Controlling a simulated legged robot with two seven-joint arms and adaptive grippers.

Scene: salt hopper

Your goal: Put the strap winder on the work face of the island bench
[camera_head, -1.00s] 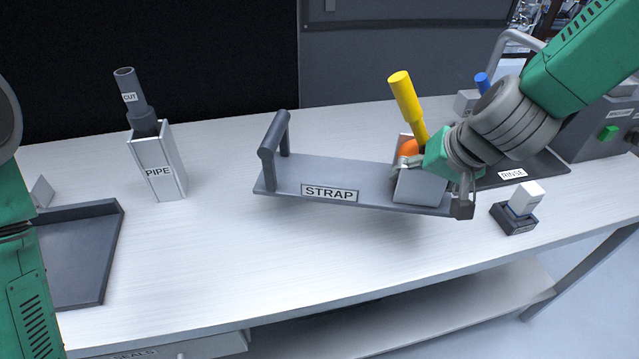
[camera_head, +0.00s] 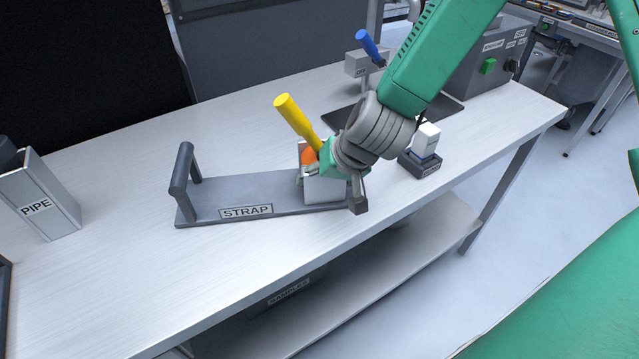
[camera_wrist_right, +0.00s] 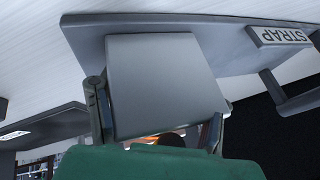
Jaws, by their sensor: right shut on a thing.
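The strap winder (camera_head: 275,194) is a dark plate labelled STRAP, with an upright bar frame at its left end and a light grey box at its right end. An orange part shows in the box, and a yellow handle leans up beside it. My right gripper (camera_head: 333,184) is shut on the box end. In the right wrist view the fingers flank the grey box (camera_wrist_right: 165,85), with the plate beyond. The plate is over the pale top of the bench (camera_head: 120,265); whether it touches all along is unclear. My left gripper is out of view.
A PIPE holder (camera_head: 42,200) stands at the left. A small block with a white top (camera_head: 427,138) sits right of my gripper. A dark tray (camera_head: 345,116) and a blue-handled item (camera_head: 368,44) are behind. The bench top in front is clear.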

